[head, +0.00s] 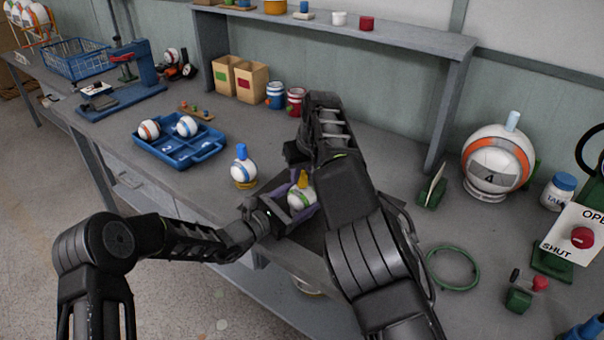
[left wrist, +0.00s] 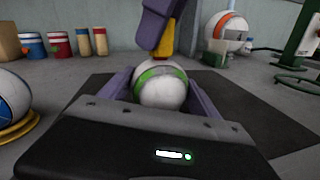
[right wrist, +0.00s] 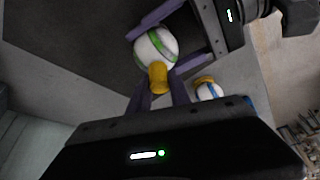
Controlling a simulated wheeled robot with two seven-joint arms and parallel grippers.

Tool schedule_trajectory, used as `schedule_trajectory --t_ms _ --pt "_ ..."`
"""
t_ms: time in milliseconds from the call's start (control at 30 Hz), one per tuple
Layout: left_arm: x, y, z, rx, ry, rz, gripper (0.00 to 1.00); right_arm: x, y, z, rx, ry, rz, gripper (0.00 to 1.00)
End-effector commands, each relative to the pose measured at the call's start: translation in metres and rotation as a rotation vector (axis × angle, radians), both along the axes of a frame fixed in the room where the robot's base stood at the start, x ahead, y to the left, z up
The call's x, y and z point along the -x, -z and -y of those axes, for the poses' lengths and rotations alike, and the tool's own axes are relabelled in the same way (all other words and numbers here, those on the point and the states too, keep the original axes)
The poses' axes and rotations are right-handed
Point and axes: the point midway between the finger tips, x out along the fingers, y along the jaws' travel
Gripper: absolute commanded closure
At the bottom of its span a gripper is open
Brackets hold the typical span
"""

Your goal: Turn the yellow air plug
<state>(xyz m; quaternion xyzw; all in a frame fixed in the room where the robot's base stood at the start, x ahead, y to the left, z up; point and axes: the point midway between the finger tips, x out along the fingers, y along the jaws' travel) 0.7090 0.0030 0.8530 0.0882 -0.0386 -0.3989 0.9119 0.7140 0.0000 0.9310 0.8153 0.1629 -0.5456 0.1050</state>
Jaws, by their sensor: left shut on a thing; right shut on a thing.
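A white ball with a green band (head: 301,197) sits over the dark mat, with the yellow air plug (head: 303,179) upright on its top. My left gripper (left wrist: 160,90) is shut on the ball, one purple finger on each side. My right gripper (right wrist: 157,88) comes from above and is shut on the yellow plug (right wrist: 158,77). In the left wrist view the purple right fingers hide the upper part of the plug (left wrist: 166,40). The ball also shows in the right wrist view (right wrist: 155,46).
A ball with a blue plug (head: 242,171) stands on a yellow ring to the left. A blue tray (head: 180,150) with two balls lies farther left. A green ring (head: 452,268) and a valve box marked OPEN and SHUT (head: 575,238) are at the right.

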Motion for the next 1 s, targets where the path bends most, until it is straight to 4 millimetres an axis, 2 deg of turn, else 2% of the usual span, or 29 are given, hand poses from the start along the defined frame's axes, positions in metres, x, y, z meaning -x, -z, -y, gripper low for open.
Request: schedule_trajectory --t_ms 467,667,1000 --pt "-0.0001 0.0001 -0.0001 0.0 0.0 0.0 0.7 0.0003 -0.0005 -0.0012 -0.001 0.059 -0.001 1.0" --pt "-0.0001 0.0002 -0.0001 -0.001 0.0 -0.001 0.7 0.0003 -0.0008 -0.0011 0.001 0.166 -0.001 1.0" --pt "0.0 0.0008 -0.0003 -0.001 0.0 -0.001 0.7 0.0 -0.0006 -0.0014 0.004 0.444 -0.001 1.0"
